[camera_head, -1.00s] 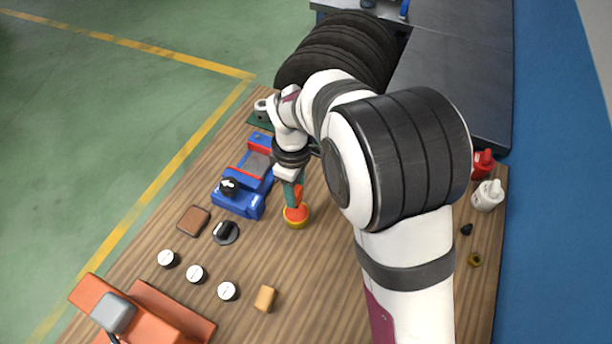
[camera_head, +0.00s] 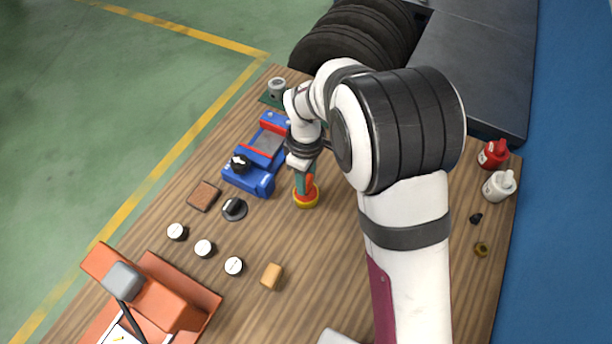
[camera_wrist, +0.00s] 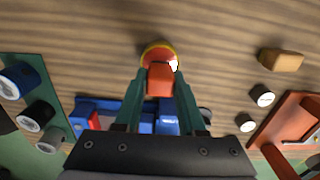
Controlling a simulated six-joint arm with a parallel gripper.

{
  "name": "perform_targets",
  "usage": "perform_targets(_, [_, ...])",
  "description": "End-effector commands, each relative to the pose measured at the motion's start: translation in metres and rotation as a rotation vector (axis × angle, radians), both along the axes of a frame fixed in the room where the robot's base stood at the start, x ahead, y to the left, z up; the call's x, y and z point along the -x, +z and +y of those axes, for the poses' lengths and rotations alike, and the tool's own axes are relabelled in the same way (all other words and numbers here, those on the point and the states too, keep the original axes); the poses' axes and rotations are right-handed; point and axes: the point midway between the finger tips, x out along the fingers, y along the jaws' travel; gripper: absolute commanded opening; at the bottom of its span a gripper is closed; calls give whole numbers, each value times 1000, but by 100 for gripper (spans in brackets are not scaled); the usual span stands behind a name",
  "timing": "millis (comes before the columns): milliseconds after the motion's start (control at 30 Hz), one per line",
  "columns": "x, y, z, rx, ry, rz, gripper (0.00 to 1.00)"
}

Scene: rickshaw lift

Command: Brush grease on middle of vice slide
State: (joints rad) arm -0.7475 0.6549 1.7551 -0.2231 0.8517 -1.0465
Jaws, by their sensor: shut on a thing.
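The blue vice (camera_head: 248,178) with red jaws stands on the wooden bench, left of my gripper. Its grey slide area (camera_head: 266,144) shows between the red parts and looks bare. My gripper (camera_head: 305,184) points down at a round red-orange piece with a yellow rim (camera_head: 306,199), just right of the vice. In the wrist view my green fingers (camera_wrist: 160,88) are shut on an orange handle (camera_wrist: 160,80), with the round red and yellow piece (camera_wrist: 157,52) beyond it. I cannot tell whether bristles or grease are there. The vice (camera_wrist: 185,117) is partly hidden behind my gripper.
A black knob (camera_head: 233,208), a brown block (camera_head: 204,196) and several white-topped knobs (camera_head: 204,248) lie in front of the vice. An orange machine (camera_head: 160,290) stands at front left. Red (camera_head: 493,154) and white (camera_head: 499,186) bottles stand at right.

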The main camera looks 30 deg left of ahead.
Motion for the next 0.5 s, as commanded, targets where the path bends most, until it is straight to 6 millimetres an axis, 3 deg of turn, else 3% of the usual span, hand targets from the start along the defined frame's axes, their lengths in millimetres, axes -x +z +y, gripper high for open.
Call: perform_targets(500, [0,-6,0,0,0,0,0])
